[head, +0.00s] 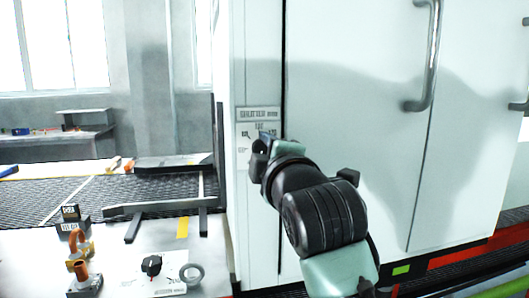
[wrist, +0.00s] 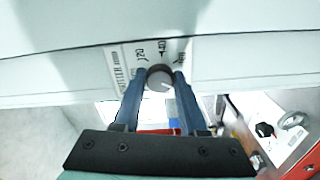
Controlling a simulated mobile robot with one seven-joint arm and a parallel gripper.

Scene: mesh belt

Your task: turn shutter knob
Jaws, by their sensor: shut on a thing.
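The shutter knob (wrist: 160,78) is a round dark knob with a grey face, on a white labelled plate on the cabinet's narrow side panel. In the wrist view my gripper (wrist: 161,82) has its two blue fingers on either side of the knob, shut on it. The plate (wrist: 128,62) shows printed marks around the knob, partly covered by the fingers. In the head view my gripper (head: 262,150) is at the plate (head: 244,150), and my wrist hides most of the knob.
The white cabinet (head: 350,60) has long metal door handles (head: 433,50). To the left, a mesh belt (head: 60,195) runs behind a table (head: 215,260) with a black knob (head: 151,265), a grey ring (head: 192,274) and an orange-and-copper fitting (head: 80,265).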

